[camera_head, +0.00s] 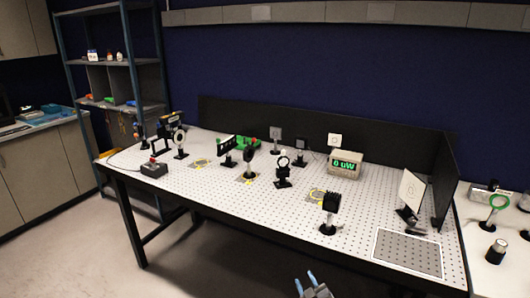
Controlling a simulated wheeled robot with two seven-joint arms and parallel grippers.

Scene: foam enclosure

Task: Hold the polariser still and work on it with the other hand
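Several post-mounted optics stand on the perforated white table; I cannot tell for sure which is the polariser. One mount with a pale round face (283,161) stands upright near the middle, on a black base. A dark round mount (249,154) is left of it, and a white-ringed mount (179,138) is farther left. My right gripper (306,280) shows at the bottom edge, in front of the table and well apart from all the optics. Its two blue fingertips are apart with nothing between them. My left gripper is out of view.
The table (215,182) has a dark back panel (385,145). A meter reading "0 uW" (345,163), a black block on a post (331,202) and a white upright screen (411,190) stand to the right. A control box (153,169) is at the left. The table's front strip is mostly clear.

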